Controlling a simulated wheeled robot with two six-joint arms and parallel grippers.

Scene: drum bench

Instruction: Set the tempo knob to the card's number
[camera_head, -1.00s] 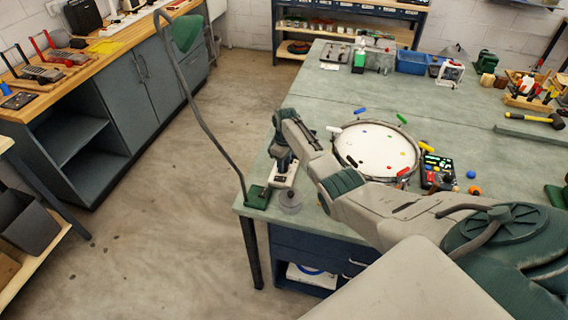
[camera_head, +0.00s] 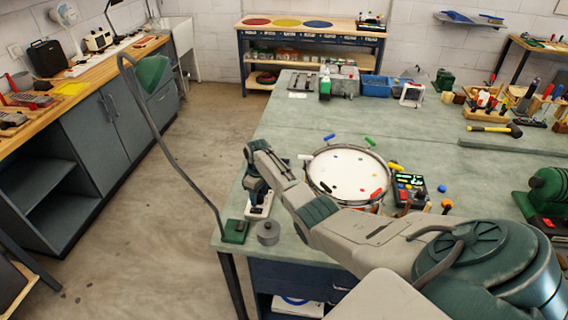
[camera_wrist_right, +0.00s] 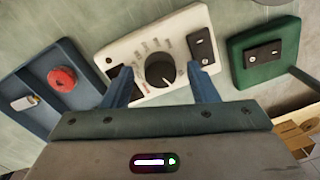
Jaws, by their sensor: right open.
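The tempo knob (camera_wrist_right: 160,70) is a round black dial with a light pointer mark, on a white panel (camera_wrist_right: 139,47) with a printed scale around it. The scale's print is too small to read. In the right wrist view my right gripper (camera_wrist_right: 158,77) is open, one finger on each side of the knob, with gaps between. In the head view the white panel (camera_head: 263,205) lies near the bench's front left corner, with my right gripper (camera_head: 257,189) over it, partly hiding it. I cannot make out a card with a number. My left gripper is not in view.
A green lamp base (camera_wrist_right: 263,52) stands to the right of the panel in the wrist view, and a blue-grey box with a red button (camera_wrist_right: 62,79) to its left. A drum (camera_head: 349,174) and a black pad device (camera_head: 410,188) are farther along the bench.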

